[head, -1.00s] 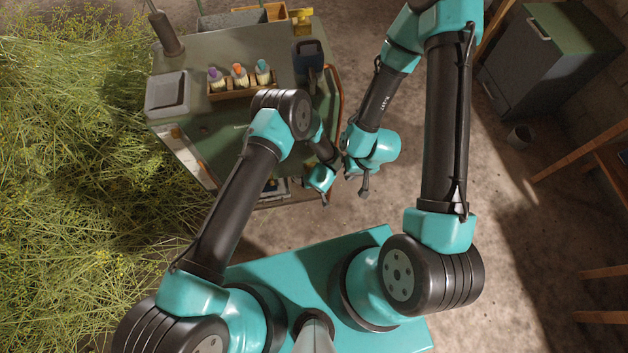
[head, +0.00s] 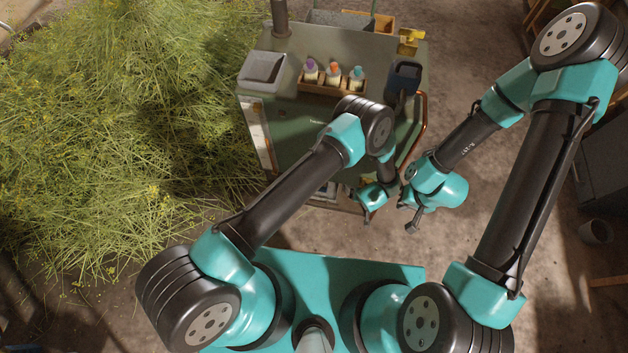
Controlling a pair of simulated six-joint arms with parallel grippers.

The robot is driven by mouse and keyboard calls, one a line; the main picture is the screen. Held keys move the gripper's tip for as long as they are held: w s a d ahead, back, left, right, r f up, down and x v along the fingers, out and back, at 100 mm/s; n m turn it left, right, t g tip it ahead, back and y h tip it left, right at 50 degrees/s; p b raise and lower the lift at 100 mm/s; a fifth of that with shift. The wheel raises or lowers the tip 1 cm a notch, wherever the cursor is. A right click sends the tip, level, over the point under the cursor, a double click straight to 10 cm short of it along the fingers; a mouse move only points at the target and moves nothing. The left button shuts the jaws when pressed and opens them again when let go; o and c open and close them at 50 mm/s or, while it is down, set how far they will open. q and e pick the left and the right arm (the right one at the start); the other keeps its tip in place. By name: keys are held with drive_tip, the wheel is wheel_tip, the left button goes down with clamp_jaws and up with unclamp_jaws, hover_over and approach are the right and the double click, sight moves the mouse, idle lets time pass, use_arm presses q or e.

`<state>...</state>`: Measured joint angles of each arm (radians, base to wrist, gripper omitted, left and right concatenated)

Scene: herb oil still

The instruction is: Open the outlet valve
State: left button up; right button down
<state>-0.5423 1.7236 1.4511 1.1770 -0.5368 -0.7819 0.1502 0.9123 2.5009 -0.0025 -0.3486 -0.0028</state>
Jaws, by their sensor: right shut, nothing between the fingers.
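I cannot make out the outlet valve for sure; a small yellow fitting (head: 411,41) shows at the cart's far right corner, but I cannot tell what it is. My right gripper (head: 408,215) is shut and empty, off the near right corner of the green cart (head: 300,150), over the floor. My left gripper (head: 367,214) hangs near the cart's front edge, just left of the right one. Its fingers are too small to tell whether they are open. My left forearm hides part of the cart top.
On the cart stand a wooden rack (head: 318,84) with three bottles, a grey tray (head: 263,72) and a dark blue canister (head: 404,76). A copper-coloured rail (head: 414,142) runs along the right side. Heaped herbs (head: 110,130) fill the left. Bare floor lies right of the cart.

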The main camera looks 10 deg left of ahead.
use_arm(q)
drive_tip(key=shift+a+n+h, duration=0.25)
drive_tip(key=shift+n+h, duration=0.05)
drive_tip(key=shift+h, duration=0.9)
drive_tip(key=shift+h, duration=0.6)
drive_tip(key=v, duration=1.7)
drive_tip(key=a+r+g, duration=0.1)
drive_tip(key=a+r, duration=0.1)
drive_tip(key=a, duration=0.6)
drive_tip(key=w+a+r+n+g, duration=0.1)
drive_tip(key=a+r, duration=0.2)
drive_tip(key=a, duration=0.6)
drive_tip(key=shift+w, duration=0.15)
drive_tip(key=s+a+r+g, duration=0.1)
drive_tip(key=s+a, duration=0.1)
drive_tip(key=a, duration=0.4)
drive_tip(key=s+a+r+n, duration=0.1)
drive_tip(key=s+a+r, duration=0.1)
drive_tip(key=a, duration=0.5)
drive_tip(key=shift+s+a+r+g, duration=0.3)
drive_tip(key=shift+s+g, duration=0.1)
drive_tip(key=shift+s, duration=0.4)
